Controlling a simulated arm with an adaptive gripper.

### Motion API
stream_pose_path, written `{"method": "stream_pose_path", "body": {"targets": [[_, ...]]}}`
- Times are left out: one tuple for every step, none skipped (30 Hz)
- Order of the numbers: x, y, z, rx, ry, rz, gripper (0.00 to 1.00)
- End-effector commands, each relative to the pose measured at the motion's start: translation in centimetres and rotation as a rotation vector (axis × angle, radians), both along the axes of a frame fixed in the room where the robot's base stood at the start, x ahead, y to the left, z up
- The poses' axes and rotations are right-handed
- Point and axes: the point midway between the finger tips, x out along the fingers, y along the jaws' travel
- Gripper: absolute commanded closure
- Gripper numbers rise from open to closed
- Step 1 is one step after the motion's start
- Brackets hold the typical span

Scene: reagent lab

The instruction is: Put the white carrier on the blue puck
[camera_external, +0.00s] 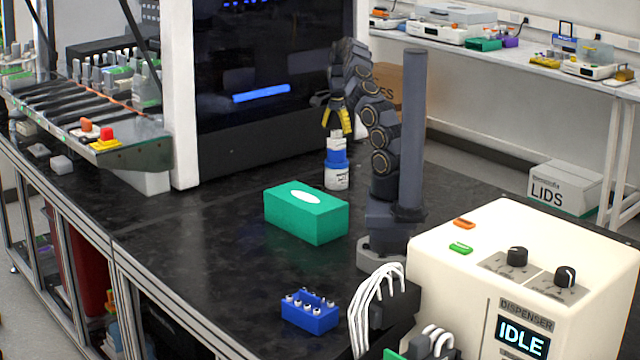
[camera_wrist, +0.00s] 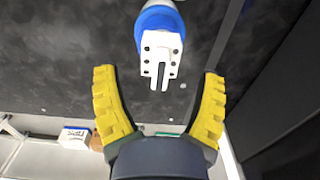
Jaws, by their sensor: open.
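The white carrier (camera_external: 333,146) sits on top of the blue puck (camera_external: 337,160) in the external view, above a white labelled jar (camera_external: 337,180). In the wrist view the carrier (camera_wrist: 161,54) shows its slotted end and dark holes toward me, with the blue puck (camera_wrist: 153,20) behind it. My gripper (camera_external: 337,128) is just above the carrier, pointing down. In the wrist view the two yellow fingers of my gripper (camera_wrist: 159,76) are spread wide, with the carrier lying between and beyond their tips. No contact with the carrier is visible.
A green tissue box (camera_external: 300,220) and a blue tube rack (camera_external: 310,312) stand on the black bench. A cream dispenser (camera_external: 460,300) is at the front right. A dark-windowed machine (camera_external: 260,140) stands behind my gripper. The bench left of the tissue box is clear.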

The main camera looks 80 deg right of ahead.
Motion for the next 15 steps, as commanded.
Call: {"method": "stream_pose_path", "body": {"targets": [[0.1,0.0,1.2,-0.003,-0.003,0.0,0.3],[0.1,-0.1,1.9,-0.005,-0.002,0.0,0.3],[0.1,-0.2,2.8,-0.007,-0.003,0.0,0.3],[0.0,-0.1,3.5,-0.006,-0.003,0.0,0.3],[0.1,-0.1,4.1,-0.006,-0.002,0.0,0.3],[0.1,-0.1,4.8,-0.006,-0.002,0.0,0.3],[0.1,-0.1,5.3,-0.006,-0.002,0.001,0.3],[0.1,-0.1,5.8,-0.004,-0.001,0.001,0.3],[0.0,-0.1,6.3,-0.004,-0.001,0.0,0.3],[0.0,-0.1,6.7,-0.005,-0.001,-0.001,0.3],[0.0,-0.1,7.0,-0.006,-0.001,-0.001,0.3],[0.0,-0.2,7.4,-0.006,-0.001,-0.001,0.3],[0.0,-0.1,7.6,-0.005,-0.001,-0.001,0.3],[0.0,-0.1,7.7,-0.004,0.0,0.0,0.3],[0.0,-0.1,7.8,-0.003,0.0,0.0,0.3]]}}
